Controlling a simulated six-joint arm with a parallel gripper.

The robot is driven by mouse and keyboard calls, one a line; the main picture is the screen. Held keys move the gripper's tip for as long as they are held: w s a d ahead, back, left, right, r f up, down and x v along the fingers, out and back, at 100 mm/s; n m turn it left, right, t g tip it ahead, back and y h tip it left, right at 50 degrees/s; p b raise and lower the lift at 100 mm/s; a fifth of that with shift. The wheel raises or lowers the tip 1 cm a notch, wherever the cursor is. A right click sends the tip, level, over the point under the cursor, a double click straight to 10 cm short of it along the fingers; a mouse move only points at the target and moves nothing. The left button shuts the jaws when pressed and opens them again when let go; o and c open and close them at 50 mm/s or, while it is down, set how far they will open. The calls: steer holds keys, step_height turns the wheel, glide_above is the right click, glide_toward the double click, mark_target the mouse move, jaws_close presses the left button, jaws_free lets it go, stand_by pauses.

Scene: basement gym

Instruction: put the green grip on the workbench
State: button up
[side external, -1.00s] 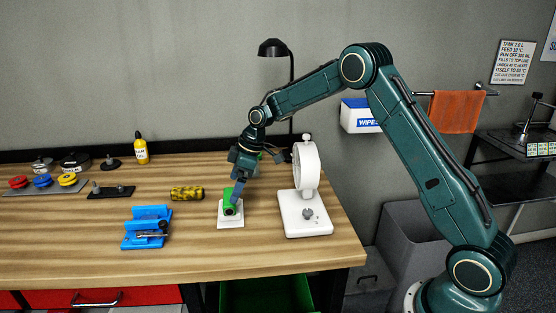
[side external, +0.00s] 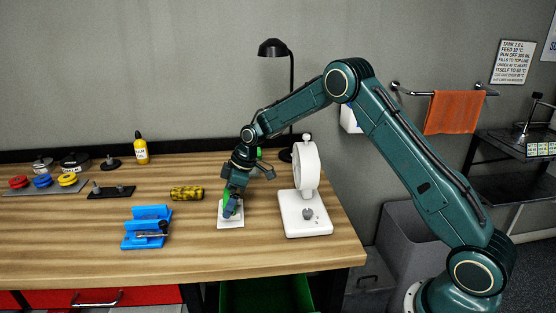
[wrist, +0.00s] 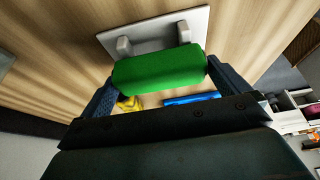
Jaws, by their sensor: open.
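The green grip (wrist: 160,70) is a short cylinder at the white stand (side external: 231,221), which has two short posts, seen in the wrist view. My gripper (side external: 231,205) is low over the stand and hides most of the grip in the side view. In the wrist view my open jaws lie at either end of the grip, with the grip between them. I cannot tell whether either jaw touches it. The wooden workbench (side external: 90,240) lies under the stand.
A white device with a ring (side external: 305,215) stands close to the right. A blue holder (side external: 148,228) and a yellow-black patterned cylinder (side external: 186,193) lie to the left. A black lamp (side external: 291,100) stands behind. The bench's front left is clear.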

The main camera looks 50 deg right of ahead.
steer(key=shift+c, duration=0.4)
steer(key=c, duration=0.7)
steer(key=shift+r, duration=0.1)
steer(key=shift+c, duration=0.2)
step_height(320, 180, up, 20)
stand_by(0.6)
